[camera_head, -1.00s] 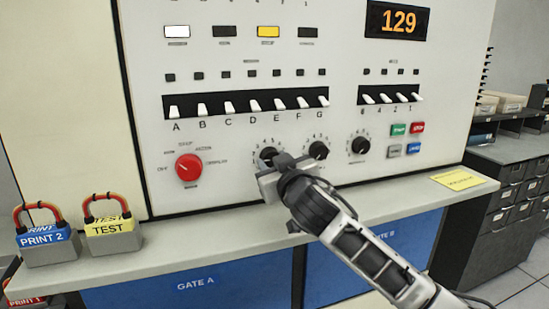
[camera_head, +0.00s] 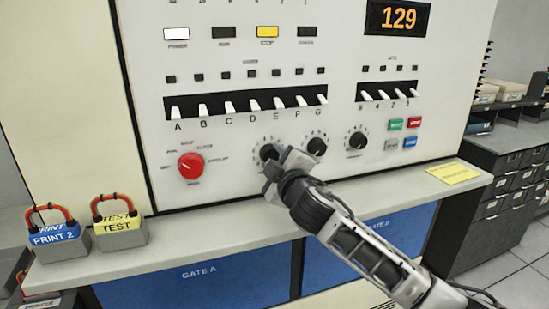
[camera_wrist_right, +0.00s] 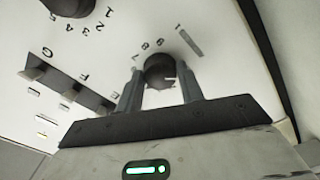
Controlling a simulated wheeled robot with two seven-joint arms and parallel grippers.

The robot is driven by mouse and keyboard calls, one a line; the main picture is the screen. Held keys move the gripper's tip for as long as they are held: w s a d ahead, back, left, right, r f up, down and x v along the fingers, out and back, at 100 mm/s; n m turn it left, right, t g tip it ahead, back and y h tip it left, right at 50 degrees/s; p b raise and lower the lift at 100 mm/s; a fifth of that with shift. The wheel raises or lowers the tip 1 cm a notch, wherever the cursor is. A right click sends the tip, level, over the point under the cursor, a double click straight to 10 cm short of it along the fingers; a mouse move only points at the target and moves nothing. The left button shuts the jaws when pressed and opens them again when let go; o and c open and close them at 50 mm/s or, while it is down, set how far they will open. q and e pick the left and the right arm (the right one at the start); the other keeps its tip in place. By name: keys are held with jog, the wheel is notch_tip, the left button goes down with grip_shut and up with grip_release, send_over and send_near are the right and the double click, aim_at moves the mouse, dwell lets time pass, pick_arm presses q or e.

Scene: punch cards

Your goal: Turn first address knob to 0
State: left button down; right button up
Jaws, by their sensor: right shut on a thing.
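The first address knob (camera_head: 268,152) is a small black dial at the left of a row of three on the white panel. My right gripper (camera_head: 272,170) reaches it from the lower right and covers part of it and its scale. In the right wrist view the black knob (camera_wrist_right: 159,71) sits between the two fingers of the gripper (camera_wrist_right: 161,88), which is shut on it. Scale digits show around the knob there, with 7, 8 and 9 readable; the pointer's exact setting is hard to read. My left gripper is not in view.
The second (camera_head: 316,147) and third (camera_head: 356,140) black knobs stand to the right. A red rotary knob (camera_head: 190,166) is at the left. White lever switches (camera_head: 252,105) run above. Two padlock blocks, PRINT 2 (camera_head: 58,244) and TEST (camera_head: 120,236), stand on the ledge (camera_head: 200,231).

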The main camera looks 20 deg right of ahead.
jog(key=shift+n, duration=0.3)
jog(key=o, duration=1)
jog(key=s+b, duration=0.1)
jog(key=s, duration=0.9)
jog(key=s+b, duration=0.1)
jog(key=s, duration=0.5)
jog(key=shift+d+b, duration=0.3)
jog(key=shift+b, duration=0.05)
jog(key=shift+f, duration=0.1)
